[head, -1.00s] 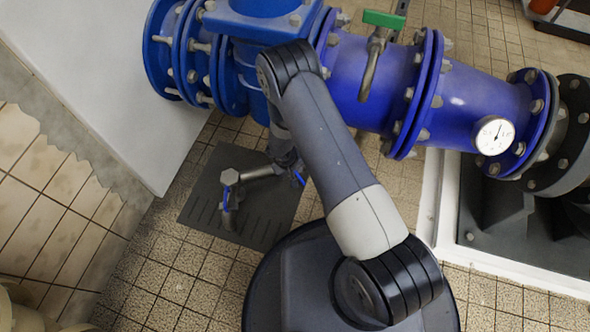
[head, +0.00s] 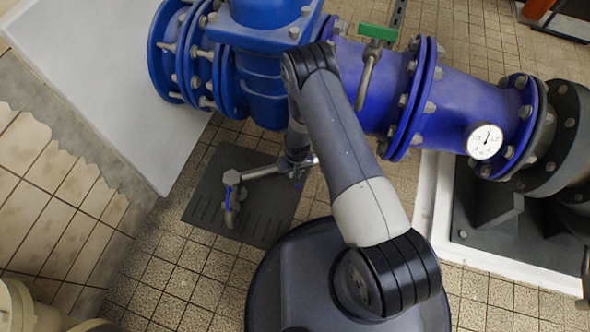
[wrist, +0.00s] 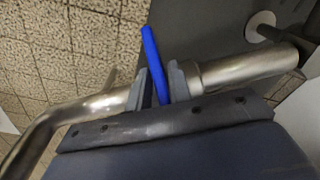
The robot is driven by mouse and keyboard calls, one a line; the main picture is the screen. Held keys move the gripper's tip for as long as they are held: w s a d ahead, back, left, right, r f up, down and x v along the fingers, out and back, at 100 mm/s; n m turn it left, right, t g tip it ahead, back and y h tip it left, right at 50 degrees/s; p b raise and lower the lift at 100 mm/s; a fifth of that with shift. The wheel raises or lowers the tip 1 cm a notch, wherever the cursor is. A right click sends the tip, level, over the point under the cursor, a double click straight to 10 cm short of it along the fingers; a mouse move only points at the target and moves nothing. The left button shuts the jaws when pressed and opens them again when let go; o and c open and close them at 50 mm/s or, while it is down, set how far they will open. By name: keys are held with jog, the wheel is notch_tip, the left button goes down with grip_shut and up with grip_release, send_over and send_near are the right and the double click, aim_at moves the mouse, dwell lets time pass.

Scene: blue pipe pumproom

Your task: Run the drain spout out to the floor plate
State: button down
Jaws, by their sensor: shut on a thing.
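The drain spout (head: 262,172) is a bare metal pipe low beside the blue valve, running from a hex-headed fitting rightward to my gripper (head: 296,167). A short stretch of pipe shows past the gripper. In the wrist view the spout (wrist: 240,68) crosses the picture and bends down at lower left. A blue upright tab (wrist: 152,55) on it stands between my two grey fingertips (wrist: 158,88), which are shut on it. The dark slotted floor plate (head: 262,228) lies under the spout. The arm partly hides the spout's right end.
A white panel (head: 120,80) is at left.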

dwell(0.4)
jog(key=c, duration=1.5)
grip_release()
jog(key=shift+a+f+n+h+b, duration=0.15)
jog(key=shift+n+h+b, duration=0.7)
jog(key=shift+b, duration=0.8)
